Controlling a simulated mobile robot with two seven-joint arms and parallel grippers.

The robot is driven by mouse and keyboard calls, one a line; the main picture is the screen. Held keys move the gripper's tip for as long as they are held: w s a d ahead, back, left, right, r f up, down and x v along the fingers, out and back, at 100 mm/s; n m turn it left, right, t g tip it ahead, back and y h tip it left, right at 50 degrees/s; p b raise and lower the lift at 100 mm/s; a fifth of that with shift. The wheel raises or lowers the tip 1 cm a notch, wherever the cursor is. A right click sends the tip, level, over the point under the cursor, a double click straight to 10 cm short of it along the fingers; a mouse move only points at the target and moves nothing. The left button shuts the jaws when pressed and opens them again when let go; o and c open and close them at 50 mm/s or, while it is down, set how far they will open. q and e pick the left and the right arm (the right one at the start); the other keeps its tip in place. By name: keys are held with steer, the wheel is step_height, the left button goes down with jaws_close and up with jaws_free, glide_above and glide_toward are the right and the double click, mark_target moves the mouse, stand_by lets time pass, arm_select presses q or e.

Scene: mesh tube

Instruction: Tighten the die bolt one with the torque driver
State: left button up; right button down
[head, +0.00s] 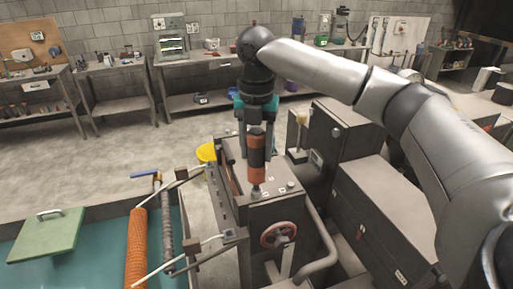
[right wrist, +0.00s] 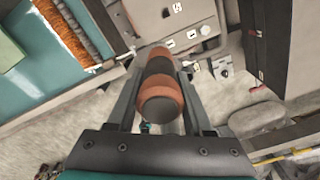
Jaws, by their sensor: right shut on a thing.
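The torque driver (head: 256,160), an orange and black cylinder, stands upright above the grey machine's top face (head: 285,205). My right gripper (head: 257,140) is shut around its body from above. In the right wrist view the driver (right wrist: 162,85) sits between the two fingers and points away toward the machine top. Its lower end is at a small metal fitting (head: 256,190) on that top; I cannot tell if it is seated on a bolt. Another small round bolt-like part (head: 290,185) shows to the right, with small white labels nearby. My left gripper is out of view.
A red handwheel (head: 278,235) is on the machine's front. An orange mesh tube (head: 137,250) and a green lidded panel (head: 45,235) lie at the left over a teal surface. Dark cabinets (head: 375,210) stand close on the right. Workbenches line the back wall.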

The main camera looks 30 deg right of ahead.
mark_target(256, 132)
stand_by(0.3)
steer(key=shift+r, duration=3.05)
